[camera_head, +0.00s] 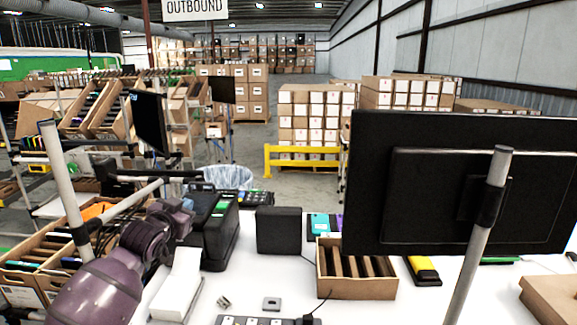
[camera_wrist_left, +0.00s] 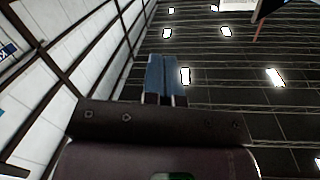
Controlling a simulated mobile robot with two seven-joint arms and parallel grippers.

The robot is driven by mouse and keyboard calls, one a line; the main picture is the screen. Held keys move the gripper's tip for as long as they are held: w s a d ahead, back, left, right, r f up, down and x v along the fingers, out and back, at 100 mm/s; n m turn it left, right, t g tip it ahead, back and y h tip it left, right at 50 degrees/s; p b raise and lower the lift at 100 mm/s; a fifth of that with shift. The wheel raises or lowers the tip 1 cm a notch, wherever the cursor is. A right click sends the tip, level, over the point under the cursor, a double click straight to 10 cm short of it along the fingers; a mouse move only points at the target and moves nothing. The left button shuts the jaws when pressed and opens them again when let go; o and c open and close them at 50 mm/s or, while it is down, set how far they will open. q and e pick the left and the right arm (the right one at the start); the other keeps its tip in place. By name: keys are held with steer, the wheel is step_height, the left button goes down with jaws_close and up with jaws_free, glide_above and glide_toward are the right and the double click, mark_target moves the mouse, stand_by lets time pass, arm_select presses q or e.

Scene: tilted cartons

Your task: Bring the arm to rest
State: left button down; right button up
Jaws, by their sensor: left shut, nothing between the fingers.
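My left arm (camera_head: 105,288) is purple and comes in from the lower left in the head view, bent up over the left side of the white table (camera_head: 240,297). Its far end is near a black box-shaped device (camera_head: 216,238), and the fingertips are hard to make out there. In the left wrist view my left gripper (camera_wrist_left: 167,68) has its blue fingers together, with nothing between them. It points toward the warehouse ceiling (camera_wrist_left: 225,95). My right gripper is not in view.
A large black monitor (camera_head: 370,190) on a grey pole (camera_head: 476,245) blocks the right side. A cardboard box with dividers (camera_head: 356,289) and a white stand (camera_head: 180,285) are on the table. Tilted cartons (camera_head: 22,285) are at left.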

arm_select(q)
steer(key=s+a+f+n+g+y, duration=0.1)
steer(key=s+f+n+g, duration=0.1)
steer(key=s+f, duration=1.5)
steer(key=s+a+f+n+g+y, duration=0.1)
steer(key=s+f+n+g+y, duration=0.1)
steer(key=s+f, duration=1.4)
steer(key=s+g, duration=0.1)
steer(key=s, duration=0.8)
steer(key=shift+f, duration=0.35)
